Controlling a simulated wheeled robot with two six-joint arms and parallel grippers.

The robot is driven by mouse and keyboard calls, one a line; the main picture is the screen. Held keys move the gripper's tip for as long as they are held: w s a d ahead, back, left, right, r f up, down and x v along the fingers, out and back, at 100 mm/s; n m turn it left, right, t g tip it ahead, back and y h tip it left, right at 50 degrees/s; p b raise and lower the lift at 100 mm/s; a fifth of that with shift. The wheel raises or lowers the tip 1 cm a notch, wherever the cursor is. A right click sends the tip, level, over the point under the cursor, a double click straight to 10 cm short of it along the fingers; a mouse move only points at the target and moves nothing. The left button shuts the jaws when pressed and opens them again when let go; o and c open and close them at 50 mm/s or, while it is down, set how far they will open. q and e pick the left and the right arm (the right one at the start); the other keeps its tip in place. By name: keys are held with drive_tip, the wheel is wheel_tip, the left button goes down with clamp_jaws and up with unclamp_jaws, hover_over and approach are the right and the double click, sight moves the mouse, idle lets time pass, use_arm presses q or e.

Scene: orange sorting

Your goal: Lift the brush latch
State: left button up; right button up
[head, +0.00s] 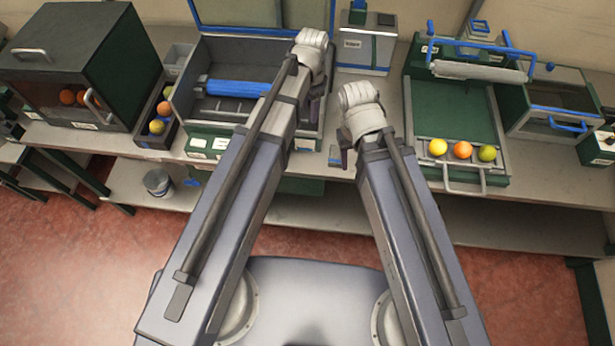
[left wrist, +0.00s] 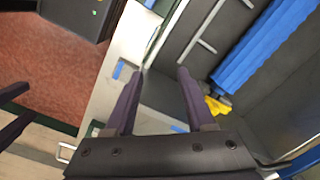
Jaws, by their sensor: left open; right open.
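A blue roller brush (head: 235,88) lies inside an open grey box (head: 185,95) with a raised lid; it also shows in the left wrist view (left wrist: 255,45). A small yellow part (left wrist: 215,104), which looks like the latch, sits at the near end of the brush. My left gripper (head: 314,108) is over the right side of the box. In the left wrist view its open, empty fingers (left wrist: 160,75) are beside the yellow part, the right finger closest; I cannot tell whether they touch. My right gripper (head: 344,155) is open and empty near the bench's front edge.
A dark cabinet (head: 125,60) and a narrow bin of fruit (head: 152,138) stand left of the box. A white-and-blue container (head: 368,48) stands behind the grippers. A green tray (head: 455,105) with three fruits at its front lies to the right.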

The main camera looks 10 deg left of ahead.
use_arm(q)
drive_tip(key=s+f+n+b, duration=0.3)
drive_tip(key=s+f+b, duration=0.2)
drive_tip(key=s, duration=0.2)
drive_tip(key=s+d+f+n+b, duration=0.1)
drive_tip(key=s+f+n+b, duration=0.3)
drive_tip(key=s, duration=0.4)
wheel_tip(320, 180, down, 2)
drive_tip(key=shift+s+d+y+b, duration=0.25)
drive_tip(key=shift+y+b, duration=0.15)
drive_tip(key=shift+b, duration=0.35)
